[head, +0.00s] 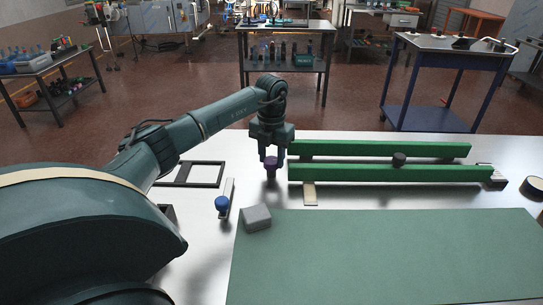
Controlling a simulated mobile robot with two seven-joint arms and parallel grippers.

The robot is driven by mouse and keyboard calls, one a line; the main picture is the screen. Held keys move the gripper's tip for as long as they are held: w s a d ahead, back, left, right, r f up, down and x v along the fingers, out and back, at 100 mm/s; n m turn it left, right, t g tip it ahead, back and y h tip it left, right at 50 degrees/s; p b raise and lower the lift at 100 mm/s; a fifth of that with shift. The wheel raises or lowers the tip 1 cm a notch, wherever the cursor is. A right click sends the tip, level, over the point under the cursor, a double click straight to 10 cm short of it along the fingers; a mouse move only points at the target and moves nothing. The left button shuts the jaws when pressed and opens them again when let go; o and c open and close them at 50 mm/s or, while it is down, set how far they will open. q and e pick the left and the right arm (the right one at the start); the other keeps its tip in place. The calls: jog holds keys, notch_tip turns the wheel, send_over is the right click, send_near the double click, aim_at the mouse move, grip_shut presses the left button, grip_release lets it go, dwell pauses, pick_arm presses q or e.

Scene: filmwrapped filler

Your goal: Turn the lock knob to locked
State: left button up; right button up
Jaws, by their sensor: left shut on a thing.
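My left gripper (270,158) points down at the left end of the green rails and is shut on a small dark purple knob (270,169). The fingers cover part of the knob, so its turned position and any lock marking cannot be made out. A blue round knob (222,203) on a flat pale strip stands to the left and nearer. A black knob (399,159) sits between the two green rails to the right. My right gripper is not in view.
Two long green rails (390,173) run to the right of my gripper. A grey block (257,217) lies at the corner of a green mat (385,260). A dark rectangular frame (191,174) lies on the left. The mat's surface is otherwise clear.

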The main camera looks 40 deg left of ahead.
pick_arm(q)
jog(key=m, duration=0.4)
jog(key=shift+m, duration=0.3)
jog(key=m, duration=0.4)
jog(key=shift+m, duration=0.3)
jog(key=m, duration=0.4)
jog(key=shift+m, duration=2.4)
jog(key=o, duration=1)
jog(key=shift+c, duration=0.2)
